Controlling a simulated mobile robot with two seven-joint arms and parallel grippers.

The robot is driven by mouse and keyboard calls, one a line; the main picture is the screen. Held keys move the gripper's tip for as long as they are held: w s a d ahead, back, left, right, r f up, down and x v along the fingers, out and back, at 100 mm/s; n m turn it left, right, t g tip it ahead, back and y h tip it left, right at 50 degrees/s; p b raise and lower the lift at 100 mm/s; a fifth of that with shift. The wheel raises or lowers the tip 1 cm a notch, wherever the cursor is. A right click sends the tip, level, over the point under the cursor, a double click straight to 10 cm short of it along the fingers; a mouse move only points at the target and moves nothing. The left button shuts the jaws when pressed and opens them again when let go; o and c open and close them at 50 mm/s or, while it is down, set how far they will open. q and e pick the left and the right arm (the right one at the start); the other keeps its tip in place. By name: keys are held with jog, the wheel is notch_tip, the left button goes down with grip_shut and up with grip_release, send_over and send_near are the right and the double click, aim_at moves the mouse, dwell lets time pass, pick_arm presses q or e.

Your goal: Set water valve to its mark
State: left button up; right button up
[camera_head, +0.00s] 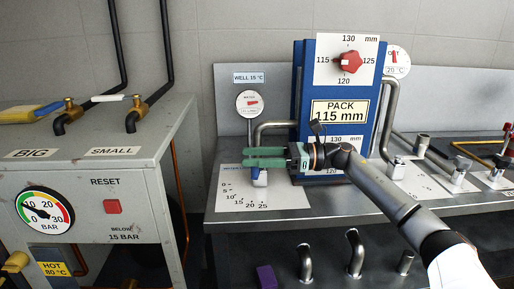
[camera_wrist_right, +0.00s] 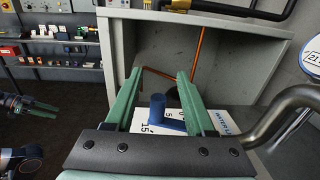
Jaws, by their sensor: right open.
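The water valve is a blue handle (camera_head: 260,178) on a white scale plate (camera_head: 290,198) marked 0 to 25, at the left of the steel bench. In the right wrist view the blue handle (camera_wrist_right: 158,108) has an upright post and a lever lying over the plate, with 5 and 15 legible beside it. My right gripper (camera_head: 266,157) is open, its two green fingers over the handle, one on each side in the wrist view. I cannot tell whether they touch it. The lever's exact reading is hidden. My left gripper (camera_wrist_right: 38,107) is small at the wrist view's left edge.
A bent steel pipe (camera_head: 272,127) rises close behind the valve. A blue panel (camera_head: 308,72) with a red knob (camera_head: 347,62) and "PACK 115 mm" sign stands right of it. A sign (camera_head: 249,78) reads "WELL 15 °C" above a round gauge (camera_head: 249,103). A grey cabinet (camera_head: 90,180) stands left.

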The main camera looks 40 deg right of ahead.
pick_arm(q)
jog(key=r, duration=0.1)
jog(key=w+r+t, duration=0.1)
jog(key=w+r+t+b, duration=0.1)
jog(key=shift+w+r, duration=0.25)
jog(key=shift+r, duration=0.15)
pick_arm(e)
jog(key=s+a+r, duration=0.8)
jog(key=s+r, duration=0.2)
jog(key=s, duration=0.1)
jog(key=shift+s+a+r, duration=0.15)
